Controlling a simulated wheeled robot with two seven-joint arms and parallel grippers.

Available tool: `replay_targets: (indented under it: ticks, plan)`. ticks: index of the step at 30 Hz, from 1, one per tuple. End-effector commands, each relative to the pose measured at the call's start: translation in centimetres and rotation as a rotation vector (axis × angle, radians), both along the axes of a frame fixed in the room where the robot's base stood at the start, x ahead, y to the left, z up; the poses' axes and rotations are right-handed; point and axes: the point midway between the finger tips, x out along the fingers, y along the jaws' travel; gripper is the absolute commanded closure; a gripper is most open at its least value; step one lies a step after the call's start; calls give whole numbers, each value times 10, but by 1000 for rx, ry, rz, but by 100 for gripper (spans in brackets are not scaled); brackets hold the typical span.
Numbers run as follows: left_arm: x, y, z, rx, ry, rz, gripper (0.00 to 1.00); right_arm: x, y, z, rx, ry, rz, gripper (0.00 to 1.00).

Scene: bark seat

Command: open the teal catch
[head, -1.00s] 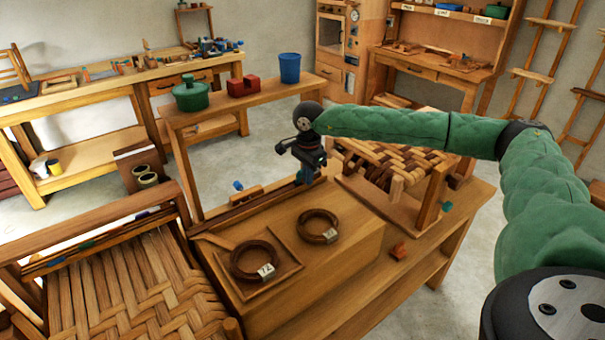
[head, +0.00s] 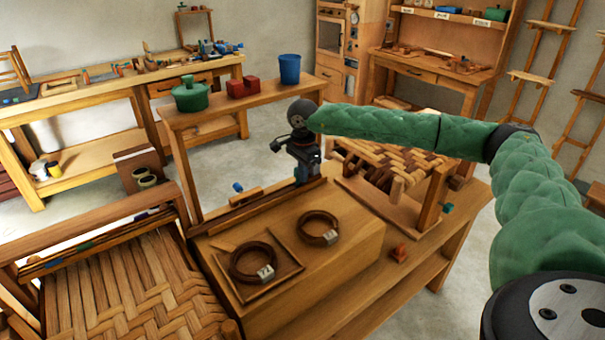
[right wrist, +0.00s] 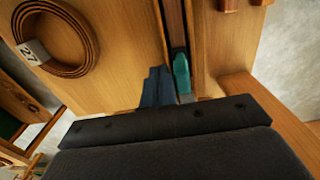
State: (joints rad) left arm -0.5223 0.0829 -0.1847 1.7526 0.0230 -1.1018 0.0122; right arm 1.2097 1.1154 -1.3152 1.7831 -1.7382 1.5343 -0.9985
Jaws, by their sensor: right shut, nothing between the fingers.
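The teal catch (right wrist: 181,72) shows in the right wrist view as a small rounded teal piece in a dark slot beside a wooden panel. My right gripper (right wrist: 158,88) is shut and empty, with its blue-grey fingers just left of the catch; I cannot tell whether they touch it. In the head view my right gripper (head: 304,174) points down at the far end of the dark rail (head: 262,206), behind the wooden chest. The catch cannot be made out there, probably hidden by the gripper. My left gripper is not in view.
Two coiled brown strips (head: 252,262) with tags lie on the chest top (head: 345,270). A woven seat (head: 395,160) stands right of the gripper, with a teal-green block (head: 447,208) at its corner. A shelf behind holds a green pot (head: 190,96) and blue cup (head: 289,69).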

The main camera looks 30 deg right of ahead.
Motion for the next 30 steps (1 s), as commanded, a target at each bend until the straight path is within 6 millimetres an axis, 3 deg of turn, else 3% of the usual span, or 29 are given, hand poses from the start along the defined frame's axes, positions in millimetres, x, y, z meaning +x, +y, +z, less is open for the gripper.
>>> replay_targets:
  ticks: [15, 30]
  plan:
    - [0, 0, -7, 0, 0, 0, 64, 21, 2, 0, 0, 0, 0, 100]
    - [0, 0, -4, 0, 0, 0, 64, 20, 1, 4, 0, -1, 0, 100]
